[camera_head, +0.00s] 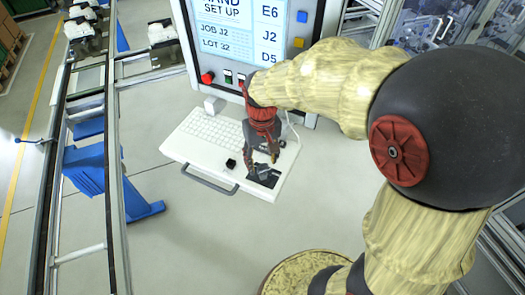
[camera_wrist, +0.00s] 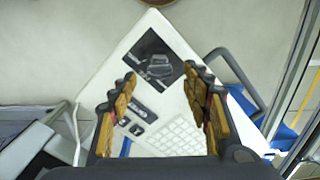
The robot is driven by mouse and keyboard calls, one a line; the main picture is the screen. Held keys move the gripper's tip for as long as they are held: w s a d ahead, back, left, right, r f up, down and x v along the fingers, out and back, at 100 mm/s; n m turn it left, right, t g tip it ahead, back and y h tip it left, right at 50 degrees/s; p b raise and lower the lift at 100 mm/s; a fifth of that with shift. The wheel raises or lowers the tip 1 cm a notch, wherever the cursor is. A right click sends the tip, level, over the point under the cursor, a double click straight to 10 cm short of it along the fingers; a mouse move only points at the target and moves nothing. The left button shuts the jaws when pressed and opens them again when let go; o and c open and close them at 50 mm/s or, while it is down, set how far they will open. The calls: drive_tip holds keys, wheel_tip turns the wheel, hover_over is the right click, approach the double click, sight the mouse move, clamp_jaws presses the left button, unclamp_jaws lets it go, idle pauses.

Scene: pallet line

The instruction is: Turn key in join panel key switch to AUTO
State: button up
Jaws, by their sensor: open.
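The join panel (camera_head: 240,50) stands upright at the top of the head view, with a lit screen and a row of controls under it. A red button (camera_head: 207,77) and a green control (camera_head: 228,77) show in that row. My gripper (camera_head: 262,160) points down over the right part of the keyboard shelf (camera_head: 190,152). In the wrist view my gripper (camera_wrist: 159,78) is open, with nothing visible between its fingers.
A white keyboard (camera_head: 212,130) and a small black object (camera_head: 231,163) lie on the shelf. A rail conveyor (camera_head: 112,170) runs along the left. Floor in front of the shelf is clear.

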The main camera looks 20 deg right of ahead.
sight(263, 167)
drive_tip(key=f, duration=0.2)
drive_tip(key=shift+s+f, duration=0.2)
drive_tip(key=shift+f, duration=0.15)
drive_tip(key=shift+w+f, duration=0.1)
drive_tip(key=shift+f, duration=0.2)
drive_tip(key=shift+c, duration=0.2)
drive_tip(key=c, duration=1.1)
drive_tip(key=shift+c, duration=0.3)
drive_tip(key=m, duration=0.4)
drive_tip(key=shift+d, duration=0.1)
drive_tip(key=m, duration=0.4)
drive_tip(key=shift+m, duration=1)
